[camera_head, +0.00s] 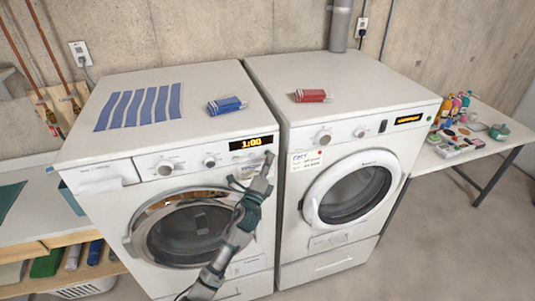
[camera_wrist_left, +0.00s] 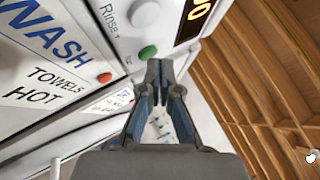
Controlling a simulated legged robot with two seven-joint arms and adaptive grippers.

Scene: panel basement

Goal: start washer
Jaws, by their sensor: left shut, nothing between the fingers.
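The washer (camera_head: 110,186) is the white front-loader on the left, with its round door (camera_head: 192,228) shut. Its lit display (camera_head: 251,143) reads 1:00. My left gripper (camera_head: 268,158) is in front of the panel, below the display's right end. In the left wrist view the shut, empty fingertips (camera_wrist_left: 160,68) are just beside a green button (camera_wrist_left: 147,52); I cannot tell whether they touch it. A red button (camera_wrist_left: 104,77) and a knob (camera_wrist_left: 145,15) marked Rinse are nearby. A WASH TOWELS HOT label (camera_wrist_left: 45,60) shows at the left. My right gripper is not in view.
A second white machine (camera_head: 342,190) with a lit display stands close on the right. A striped cloth (camera_head: 140,107), a blue pack (camera_head: 226,105) and a red pack (camera_head: 310,95) lie on top of the machines. A table (camera_head: 478,152) with small items stands at the right.

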